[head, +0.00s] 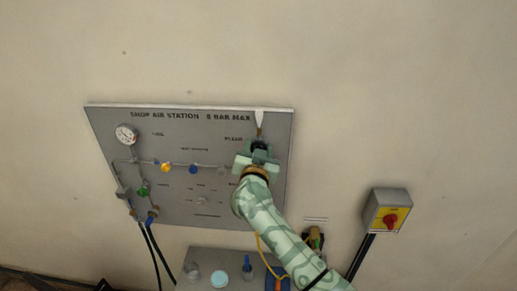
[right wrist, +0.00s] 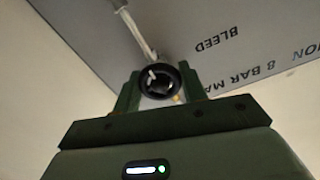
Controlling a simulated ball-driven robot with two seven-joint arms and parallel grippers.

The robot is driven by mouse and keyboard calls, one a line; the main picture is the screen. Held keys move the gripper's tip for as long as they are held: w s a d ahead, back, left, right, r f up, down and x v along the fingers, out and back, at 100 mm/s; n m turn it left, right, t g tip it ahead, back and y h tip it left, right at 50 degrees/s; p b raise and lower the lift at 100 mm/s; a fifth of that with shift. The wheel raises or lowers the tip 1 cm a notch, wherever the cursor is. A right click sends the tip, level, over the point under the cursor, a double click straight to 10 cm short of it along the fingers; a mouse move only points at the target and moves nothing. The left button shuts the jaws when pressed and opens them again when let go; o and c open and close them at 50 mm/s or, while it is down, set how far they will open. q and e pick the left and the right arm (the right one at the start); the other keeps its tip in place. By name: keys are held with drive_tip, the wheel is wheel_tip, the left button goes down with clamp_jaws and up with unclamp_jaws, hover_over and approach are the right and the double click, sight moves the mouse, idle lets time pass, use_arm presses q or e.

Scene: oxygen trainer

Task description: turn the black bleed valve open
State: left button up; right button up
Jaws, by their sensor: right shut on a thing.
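The black bleed valve (right wrist: 159,80) is a round black knob with a pale pointer mark, beside the word BLEED on the grey panel in the right wrist view. In the head view the valve (head: 258,145) shows as a dark spot at the panel's upper right, partly covered by my gripper. My right gripper (right wrist: 157,90) is shut on the knob, one finger on each side of it. In the head view my right gripper (head: 258,158) reaches up to the panel from below. My left gripper is out of view.
The grey panel (head: 220,210) on the wall carries a gauge (head: 126,134), a yellow knob (head: 166,167), a blue knob (head: 193,169) and a green knob (head: 143,191). A yellow switch box with a red knob (head: 391,220) is at right. A grey bench (head: 205,260) stands below.

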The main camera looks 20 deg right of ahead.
drive_tip(key=shift+f, duration=0.2)
drive_tip(key=o, duration=1)
drive_tip(key=shift+r, duration=0.1)
drive_tip(key=shift+a, duration=0.1)
